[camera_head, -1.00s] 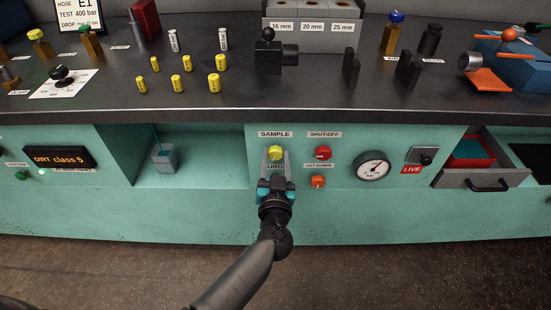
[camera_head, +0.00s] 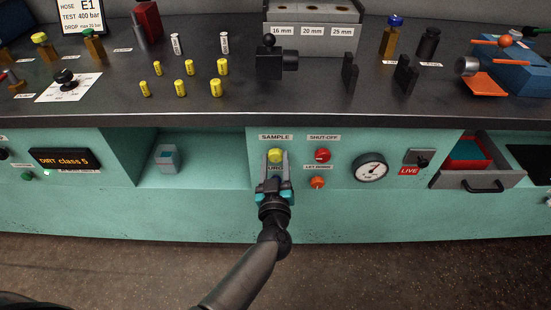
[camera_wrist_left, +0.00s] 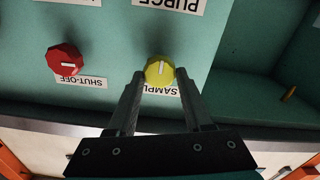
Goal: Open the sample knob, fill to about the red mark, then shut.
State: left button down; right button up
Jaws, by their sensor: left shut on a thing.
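The yellow sample knob (camera_head: 275,155) sits on the teal front panel under the SAMPLE label. My left gripper (camera_head: 274,160) reaches it from below and is shut on it. In the left wrist view the knob (camera_wrist_left: 160,71) shows between the two fingertips (camera_wrist_left: 161,80), its white line nearly upright in the picture. A small clear cup (camera_head: 166,158) stands in the recess left of the knob, with blue-green liquid in it. No stream shows above it. I cannot make out a red mark or the exact level. My right gripper is not in view.
The red shut-off knob (camera_head: 322,155) and an orange knob (camera_head: 317,183) sit just right of the gripper. A pressure gauge (camera_head: 370,168) and an open drawer (camera_head: 478,178) are farther right. The bench top overhangs above. The floor in front is clear.

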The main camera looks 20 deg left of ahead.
pick_arm(q)
jog(key=shift+n, duration=0.3)
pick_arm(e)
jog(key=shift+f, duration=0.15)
pick_arm(q)
jog(key=shift+c, duration=1.5)
grip_release()
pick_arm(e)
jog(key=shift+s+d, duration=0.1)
pick_arm(q)
jog(key=shift+s, duration=0.1)
jog(key=shift+s+d, duration=0.1)
jog(key=shift+s, duration=0.35)
jog(key=p+v, duration=0.4)
jog(key=v, duration=1)
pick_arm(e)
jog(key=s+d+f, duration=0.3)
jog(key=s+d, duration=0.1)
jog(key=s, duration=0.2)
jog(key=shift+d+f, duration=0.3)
pick_arm(q)
jog(key=shift+d, duration=0.1)
